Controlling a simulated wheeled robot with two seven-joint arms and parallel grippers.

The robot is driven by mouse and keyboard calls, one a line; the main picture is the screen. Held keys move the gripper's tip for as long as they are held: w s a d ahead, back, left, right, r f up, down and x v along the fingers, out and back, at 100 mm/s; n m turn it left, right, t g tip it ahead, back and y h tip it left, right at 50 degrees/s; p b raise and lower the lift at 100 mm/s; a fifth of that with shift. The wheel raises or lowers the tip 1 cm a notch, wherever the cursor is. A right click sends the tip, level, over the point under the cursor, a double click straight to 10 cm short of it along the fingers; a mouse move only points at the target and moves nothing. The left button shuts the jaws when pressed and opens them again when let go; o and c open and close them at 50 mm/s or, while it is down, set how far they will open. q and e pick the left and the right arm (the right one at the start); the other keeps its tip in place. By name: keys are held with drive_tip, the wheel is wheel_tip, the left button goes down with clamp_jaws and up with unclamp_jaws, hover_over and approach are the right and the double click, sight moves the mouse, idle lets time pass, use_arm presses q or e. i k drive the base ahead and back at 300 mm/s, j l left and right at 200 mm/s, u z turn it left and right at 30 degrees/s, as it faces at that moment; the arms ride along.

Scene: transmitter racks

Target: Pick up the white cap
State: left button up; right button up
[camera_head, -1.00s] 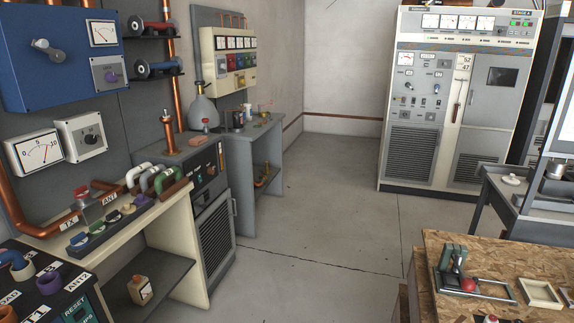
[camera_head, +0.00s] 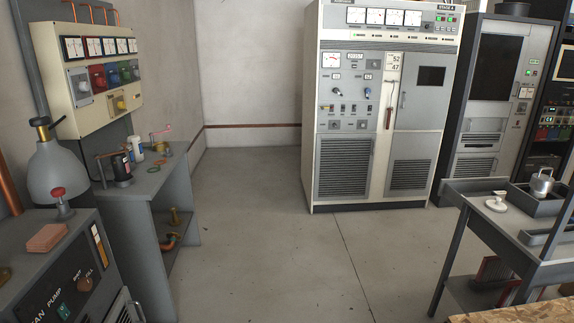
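A small white piece with a round base and a raised knob, which looks like the white cap (camera_head: 497,202), sits on the grey cart (camera_head: 470,188) at the right. It is near the cart's left side, beside a dark tray. A small white container (camera_head: 135,148) also stands on the grey bench at the left; I cannot tell whether it has a cap. Neither of my grippers is in view.
A silver pot (camera_head: 541,183) stands in the dark tray on the cart. The grey side bench (camera_head: 150,182) and pump cabinet (camera_head: 70,262) line the left. A tall transmitter rack (camera_head: 345,120) stands at the back. The floor (camera_head: 270,250) between is clear.

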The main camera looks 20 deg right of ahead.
sight(496, 206)
drive_tip(key=i+l+z, duration=0.2)
drive_tip(key=i, duration=0.35)
drive_tip(key=i+j+z, duration=0.1)
drive_tip(key=i+z, duration=0.15)
drive_tip(key=i, duration=0.3)
drive_tip(key=i+z, duration=0.2)
drive_tip(key=i, duration=0.35)
drive_tip(key=i+j+z, duration=0.25)
drive_tip(key=i, duration=0.25)
